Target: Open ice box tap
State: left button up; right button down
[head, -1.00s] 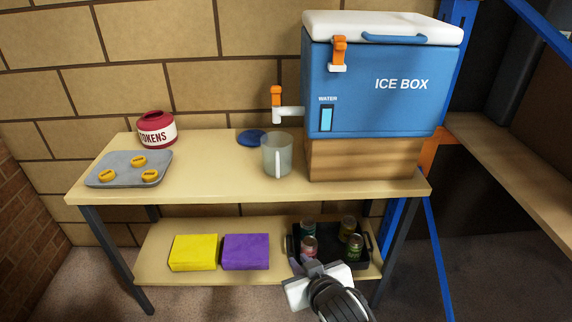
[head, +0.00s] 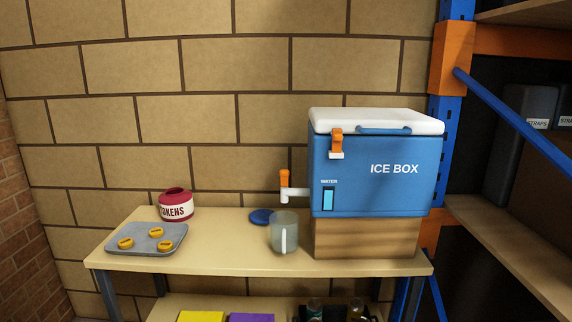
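The blue ice box (head: 350,185) with a white lid stands on a wooden block (head: 365,240) at the right of the table. Its tap (head: 286,186) sticks out to the left, with a white spout and an upright orange handle. A clear jug (head: 283,233) stands on the table below the spout, apart from it. I cannot tell whether anything flows from the tap. Neither of my grippers shows in the head view now.
On the tabletop (head: 220,255), a grey tray (head: 141,247) holds three yellow tokens, beside a red tokens jar (head: 176,206). A blue lid (head: 262,215) lies behind the jug. Blue and orange shelving (head: 455,60) stands to the right. The table's front middle is clear.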

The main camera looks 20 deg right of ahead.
aim_at(284, 174)
jog(key=k, duration=0.6)
jog(key=z, duration=0.2)
jog(key=i, duration=1.55)
jog(key=u, duration=0.7)
